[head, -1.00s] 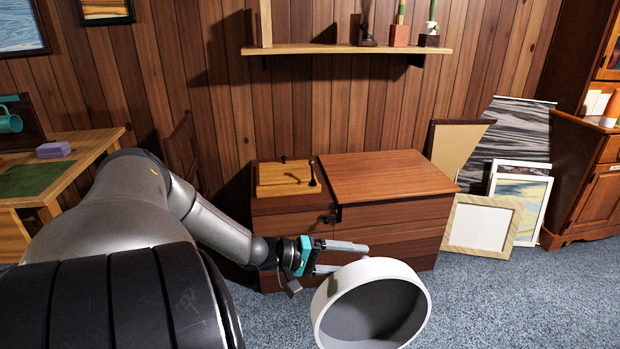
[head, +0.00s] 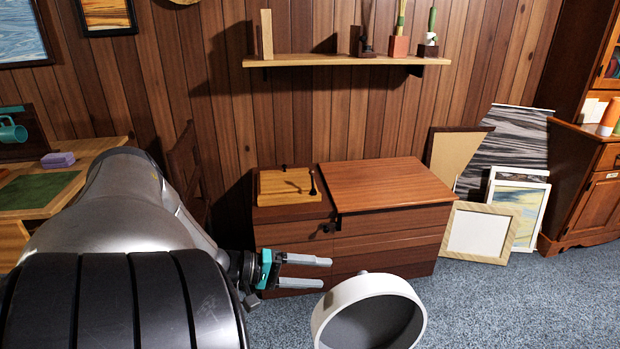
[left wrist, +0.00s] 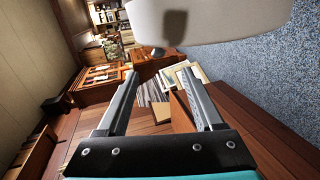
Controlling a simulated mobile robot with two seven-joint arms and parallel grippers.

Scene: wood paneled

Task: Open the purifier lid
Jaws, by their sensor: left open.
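The purifier seems to be the white round body (head: 322,318) with a dark grey round inner face, at the bottom middle of the head view. Its white side also fills the top of the left wrist view (left wrist: 225,18). I cannot tell where its lid is. My left gripper (head: 328,273) is open and empty, its two fingers pointing right, just left of and a little above the white body. In the left wrist view the open fingers (left wrist: 163,82) stand apart with nothing between them. My right gripper is not in view.
A wooden cabinet (head: 390,183) stands behind my left gripper, with a wooden tray (head: 285,187) on its left part. Picture frames (head: 480,230) lean at the right. A desk (head: 85,150) stands at the left. Blue carpet (head: 500,310) is free at the lower right.

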